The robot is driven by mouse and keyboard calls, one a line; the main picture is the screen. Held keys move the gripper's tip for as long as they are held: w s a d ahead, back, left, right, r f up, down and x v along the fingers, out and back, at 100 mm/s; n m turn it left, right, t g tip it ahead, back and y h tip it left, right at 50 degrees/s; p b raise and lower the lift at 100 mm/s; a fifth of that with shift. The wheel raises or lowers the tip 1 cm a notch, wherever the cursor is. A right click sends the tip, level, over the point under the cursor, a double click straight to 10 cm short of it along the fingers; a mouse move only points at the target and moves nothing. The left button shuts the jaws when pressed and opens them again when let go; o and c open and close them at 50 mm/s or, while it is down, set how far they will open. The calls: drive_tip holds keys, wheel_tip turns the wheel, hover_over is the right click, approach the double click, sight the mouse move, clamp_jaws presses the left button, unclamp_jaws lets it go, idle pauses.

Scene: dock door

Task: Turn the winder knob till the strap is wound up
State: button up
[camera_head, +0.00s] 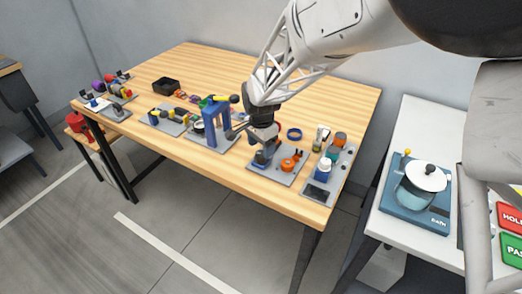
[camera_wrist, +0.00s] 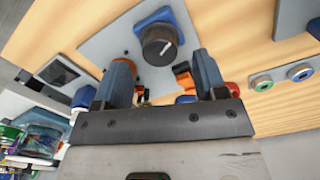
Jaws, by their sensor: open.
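The black winder knob (camera_wrist: 159,45) with a white pointer line sits on a blue mount (camera_wrist: 150,20) on a grey plate. In the head view, the blue mount (camera_head: 263,158) shows at the front of the table, with the knob partly hidden by my gripper (camera_head: 263,140). In the wrist view, my gripper (camera_wrist: 160,65) is open, one finger on each side below the knob, with nothing held. The fingers appear apart from the knob. An orange part (camera_head: 288,164) sits on the same plate to the right. I cannot make out the strap clearly.
A plate with bottles and a dark pad (camera_head: 318,192) lies to the right. A blue arch stand (camera_head: 215,122) stands to the left. A blue ring (camera_head: 294,134) lies behind. A side table with a white-lidded pot (camera_head: 425,176) stands at the right.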

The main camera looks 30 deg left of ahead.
sight(261, 153)
drive_tip(key=shift+r, duration=2.45)
drive_tip(key=n, duration=1.3)
drive_tip(key=shift+f, duration=0.1)
drive_tip(key=n, duration=0.5)
drive_tip(key=shift+w+n, duration=0.1)
drive_tip(key=shift+n, duration=0.2)
drive_tip(key=n, duration=0.6)
drive_tip(key=shift+n, duration=0.3)
drive_tip(key=shift+f, duration=0.2)
